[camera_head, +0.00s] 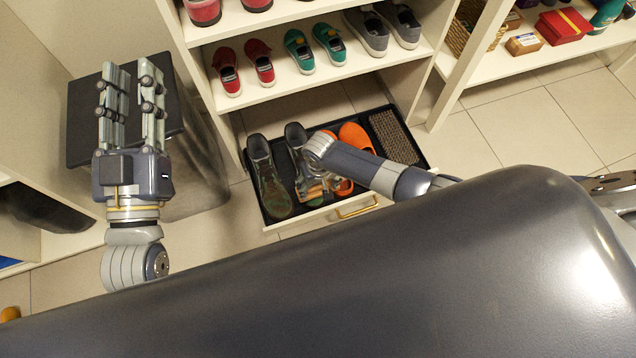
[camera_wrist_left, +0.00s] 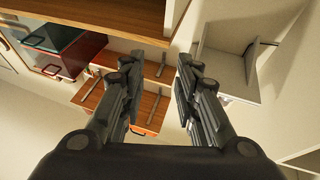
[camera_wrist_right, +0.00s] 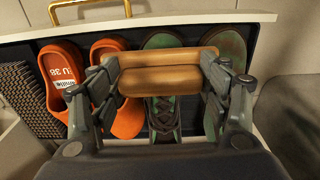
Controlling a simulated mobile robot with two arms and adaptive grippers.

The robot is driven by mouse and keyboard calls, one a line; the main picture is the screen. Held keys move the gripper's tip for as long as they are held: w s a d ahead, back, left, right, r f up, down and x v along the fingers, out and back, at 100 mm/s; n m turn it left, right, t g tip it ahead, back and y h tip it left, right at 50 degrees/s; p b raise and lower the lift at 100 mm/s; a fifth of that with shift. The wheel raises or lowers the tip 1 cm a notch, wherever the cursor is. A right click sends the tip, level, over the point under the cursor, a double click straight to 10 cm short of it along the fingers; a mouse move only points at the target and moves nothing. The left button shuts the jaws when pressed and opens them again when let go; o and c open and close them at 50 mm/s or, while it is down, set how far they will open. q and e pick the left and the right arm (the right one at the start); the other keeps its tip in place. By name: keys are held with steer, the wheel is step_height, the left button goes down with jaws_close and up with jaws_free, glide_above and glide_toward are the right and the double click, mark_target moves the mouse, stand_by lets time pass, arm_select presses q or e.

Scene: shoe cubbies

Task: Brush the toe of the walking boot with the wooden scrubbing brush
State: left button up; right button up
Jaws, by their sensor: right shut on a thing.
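The walking boots, dark grey-green with laces, lie side by side in the pulled-out drawer. The left boot (camera_head: 268,178) is uncovered in the head view; the other boot (camera_head: 294,135) is partly hidden by my right arm. My right gripper (camera_wrist_right: 160,95) is shut on the wooden scrubbing brush (camera_wrist_right: 150,82). In the right wrist view the brush lies across the front part of the middle boot (camera_wrist_right: 163,118), with the second boot (camera_wrist_right: 230,43) beside it. I cannot tell whether the bristles touch the boot. My left gripper (camera_head: 130,78) is open and empty, away from the drawer.
Orange clogs (camera_wrist_right: 63,68) lie beside the boots in the drawer (camera_head: 280,222), with a ribbed mat (camera_head: 394,135) at its end. Shelves above hold red sneakers (camera_head: 245,66), green shoes (camera_head: 314,50) and grey shoes (camera_head: 382,29). A dark stool (camera_head: 80,125) stands behind my left gripper.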

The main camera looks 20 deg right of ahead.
steer(key=shift+r+p, duration=1.15)
steer(key=shift+p, duration=0.1)
arm_select(q)
step_height(320, 180, down, 13)
steer(key=a+g+y, duration=0.2)
steer(key=g, duration=0.5)
steer(key=shift+s+r+y, duration=0.15)
steer(key=shift+s+y, duration=0.1)
steer(key=shift+y, duration=0.05)
arm_select(e)
steer(key=shift+s, duration=0.1)
